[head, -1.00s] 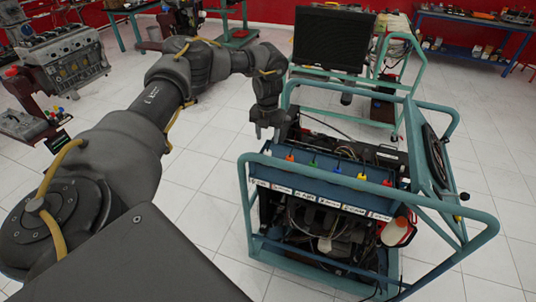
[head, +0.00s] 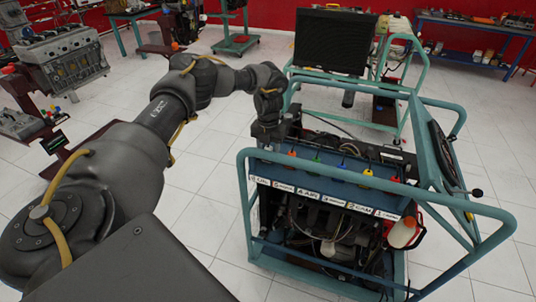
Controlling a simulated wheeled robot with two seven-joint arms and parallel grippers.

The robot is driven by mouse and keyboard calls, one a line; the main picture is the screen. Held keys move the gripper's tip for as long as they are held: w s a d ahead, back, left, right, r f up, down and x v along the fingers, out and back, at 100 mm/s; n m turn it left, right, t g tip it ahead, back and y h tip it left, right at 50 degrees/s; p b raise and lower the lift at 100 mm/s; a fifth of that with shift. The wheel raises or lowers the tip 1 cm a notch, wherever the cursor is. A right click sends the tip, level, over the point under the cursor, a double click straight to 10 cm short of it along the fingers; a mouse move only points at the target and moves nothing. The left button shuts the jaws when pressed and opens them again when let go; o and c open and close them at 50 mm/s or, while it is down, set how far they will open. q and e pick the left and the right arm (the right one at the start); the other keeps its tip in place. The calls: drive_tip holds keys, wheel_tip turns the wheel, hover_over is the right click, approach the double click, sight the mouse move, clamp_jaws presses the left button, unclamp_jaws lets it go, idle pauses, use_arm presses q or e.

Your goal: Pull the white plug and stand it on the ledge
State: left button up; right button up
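The blue ledge (head: 330,184) is the top strip of a teal-framed engine trainer, with a row of coloured plugs along it. My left gripper (head: 268,142) points down at the left end of this row, close above or at the ledge. I cannot make out the white plug; the gripper covers the spot at that end. Whether the fingers are open, or hold anything, is too small and dark to tell. My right gripper is not in view.
Orange (head: 291,153), green (head: 317,157), blue (head: 342,163) and yellow (head: 368,172) plugs stand to the right of the gripper. Teal frame tubes (head: 470,205) surround the trainer. A monitor (head: 332,42) stands behind it.

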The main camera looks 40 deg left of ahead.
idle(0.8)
use_arm(q)
drive_tip(key=shift+f, duration=0.1)
idle(0.3)
drive_tip(key=shift+p, duration=0.5)
drive_tip(key=shift+c, duration=0.2)
clamp_jaws()
